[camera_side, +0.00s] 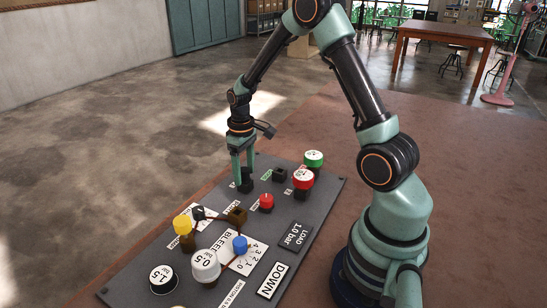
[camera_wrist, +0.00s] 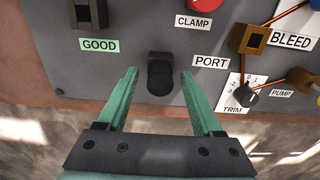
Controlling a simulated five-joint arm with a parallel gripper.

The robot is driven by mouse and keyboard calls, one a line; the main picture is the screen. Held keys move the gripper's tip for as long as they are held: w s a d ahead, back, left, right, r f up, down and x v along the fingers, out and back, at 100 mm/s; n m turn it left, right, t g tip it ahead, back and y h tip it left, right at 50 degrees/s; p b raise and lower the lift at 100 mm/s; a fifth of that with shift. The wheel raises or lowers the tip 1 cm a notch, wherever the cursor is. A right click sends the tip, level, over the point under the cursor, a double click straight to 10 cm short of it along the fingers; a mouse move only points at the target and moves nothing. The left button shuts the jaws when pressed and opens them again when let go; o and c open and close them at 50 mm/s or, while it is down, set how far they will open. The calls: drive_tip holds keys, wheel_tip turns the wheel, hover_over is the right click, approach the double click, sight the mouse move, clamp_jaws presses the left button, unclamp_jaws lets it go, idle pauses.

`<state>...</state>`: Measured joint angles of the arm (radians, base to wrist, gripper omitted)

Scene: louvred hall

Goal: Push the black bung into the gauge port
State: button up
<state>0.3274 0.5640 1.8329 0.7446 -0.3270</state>
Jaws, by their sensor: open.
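The black bung (camera_wrist: 160,79) is a dark round piece in the wrist view, between my fingertips. It stands against a black block (camera_wrist: 159,57) beside the PORT label, which I take for the gauge port. How deep the bung sits in it I cannot tell. My gripper (camera_wrist: 159,73) is open, with a green finger on each side of the bung and a visible gap to each. In the side view my gripper (camera_side: 243,178) points down at the panel's far edge, with the black piece (camera_side: 246,186) low between its fingers.
The grey panel (camera_side: 135,275) carries several knobs and buttons. A red button (camera_side: 266,202) and a black switch (camera_side: 280,174) stand to the right of my gripper. A yellow knob (camera_side: 183,226), blue knob (camera_side: 240,244) and white gauge (camera_side: 205,264) stand nearer the camera.

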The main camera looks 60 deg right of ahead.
drive_tip(key=shift+f, duration=0.45)
clamp_jaws()
idle(1.3)
unclamp_jaws()
